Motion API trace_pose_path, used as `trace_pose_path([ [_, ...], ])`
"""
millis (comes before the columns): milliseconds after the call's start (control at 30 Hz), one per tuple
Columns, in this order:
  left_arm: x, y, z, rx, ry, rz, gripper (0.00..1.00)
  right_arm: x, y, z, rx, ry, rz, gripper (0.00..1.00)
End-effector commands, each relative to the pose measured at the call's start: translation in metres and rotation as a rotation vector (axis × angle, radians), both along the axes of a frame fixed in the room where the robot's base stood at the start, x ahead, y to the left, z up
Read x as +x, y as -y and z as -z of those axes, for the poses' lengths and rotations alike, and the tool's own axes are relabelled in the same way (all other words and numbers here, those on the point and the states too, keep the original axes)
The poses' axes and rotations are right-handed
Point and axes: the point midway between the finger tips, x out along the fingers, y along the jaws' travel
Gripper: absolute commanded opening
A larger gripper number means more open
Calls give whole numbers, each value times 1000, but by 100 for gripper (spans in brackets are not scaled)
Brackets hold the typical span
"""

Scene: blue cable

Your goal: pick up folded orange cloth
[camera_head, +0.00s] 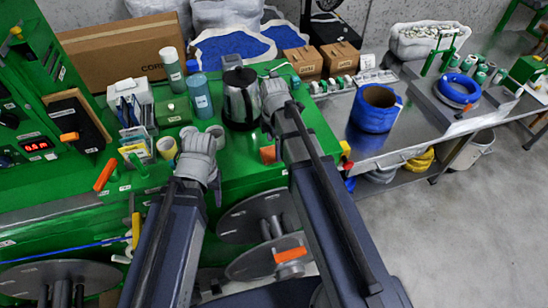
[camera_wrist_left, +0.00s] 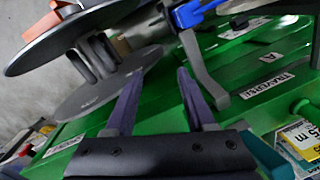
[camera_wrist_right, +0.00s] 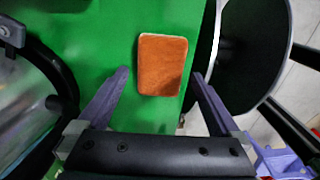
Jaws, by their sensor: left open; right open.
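The folded orange cloth (camera_wrist_right: 162,65) lies flat on the green bench top in the right wrist view, close to the bench edge. It also shows in the head view (camera_head: 268,154), partly hidden by my right arm. My right gripper (camera_wrist_right: 161,75) is open, with one finger on each side of the cloth in that picture; whether it touches the cloth I cannot tell. My left gripper (camera_wrist_left: 157,72) is open and empty near the green bench front and the grey reels. In the head view it is beside the tape rolls, left of the cloth.
A steel kettle (camera_head: 240,98) stands just left of my right gripper. Grey cable reels (camera_head: 250,217) sit below the bench edge. Blue bottles (camera_head: 199,95) and white rolls (camera_head: 167,148) crowd the bench behind my left gripper.

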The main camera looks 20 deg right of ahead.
Motion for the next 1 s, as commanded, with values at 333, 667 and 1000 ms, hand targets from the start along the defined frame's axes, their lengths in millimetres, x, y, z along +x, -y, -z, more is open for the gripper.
trace_pose_path([
  [333, 0, 0, 28, 0, 0, -1, 55, -1, 0, 28, 0, 0, 0, 100],
  [667, 0, 0, 27, 0, 0, -1, 55, -1, 0, 27, 0, 0, 0, 79],
  [1000, 0, 0, 27, 0, 0, -1, 55, -1, 0, 27, 0, 0, 0, 40],
])
